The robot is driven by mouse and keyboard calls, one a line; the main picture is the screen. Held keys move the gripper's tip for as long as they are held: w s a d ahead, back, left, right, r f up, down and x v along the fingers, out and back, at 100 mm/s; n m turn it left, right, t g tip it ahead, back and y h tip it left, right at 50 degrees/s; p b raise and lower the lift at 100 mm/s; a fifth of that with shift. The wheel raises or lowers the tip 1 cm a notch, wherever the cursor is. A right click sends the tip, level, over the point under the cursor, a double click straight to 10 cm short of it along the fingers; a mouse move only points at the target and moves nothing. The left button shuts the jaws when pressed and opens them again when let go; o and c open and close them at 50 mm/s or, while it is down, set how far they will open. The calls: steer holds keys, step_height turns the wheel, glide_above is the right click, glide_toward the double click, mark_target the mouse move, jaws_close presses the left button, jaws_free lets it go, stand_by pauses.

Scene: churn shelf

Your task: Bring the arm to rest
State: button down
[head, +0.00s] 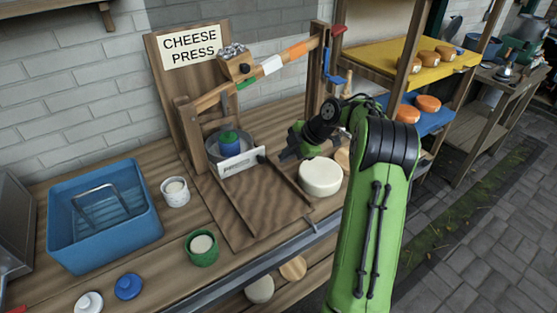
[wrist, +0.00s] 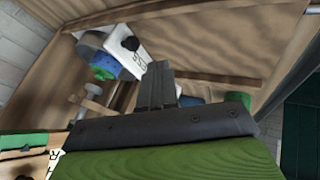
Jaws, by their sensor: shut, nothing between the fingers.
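My arm is green with black joints and reaches up over the bench from the lower right in the head view. My gripper (head: 287,154) is beside the cheese press (head: 187,75), just above and left of a white cheese wheel (head: 320,176). The wheel stands on the bench, apart from the fingers as far as I can see. In the wrist view the dark fingers of my gripper (wrist: 162,75) are together with nothing between them. The press's metal hoop with a blue and green follower (wrist: 103,68) shows beyond them, as does its white label plate (wrist: 128,48).
A blue basin (head: 103,222), a white cup (head: 176,192), a green cup (head: 202,248) and white and blue lids (head: 128,287) stand on the bench at left. Shelves with orange cheeses (head: 428,104) stand at right. Open paved floor (head: 480,250) lies at lower right.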

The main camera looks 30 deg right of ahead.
steer(key=s+a+r+m+g+h+p, duration=0.1)
steer(key=s+a+r+m+p, duration=0.15)
steer(key=s+a+r, duration=0.4)
steer(key=s+a+r+m+h+p, duration=0.1)
steer(key=s+a+r+m+h, duration=0.2)
steer(key=a+r, duration=0.6)
steer(key=s+a+m+p, duration=0.1)
steer(key=s+m, duration=0.4)
steer(key=s, duration=0.5)
steer(key=s+a+m+t, duration=0.1)
steer(key=s+a+m, duration=0.3)
steer(key=s, duration=0.6)
steer(key=shift+s+a+f+m+p, duration=0.2)
steer(key=shift+s+m+p, duration=0.2)
steer(key=shift+m, duration=0.65)
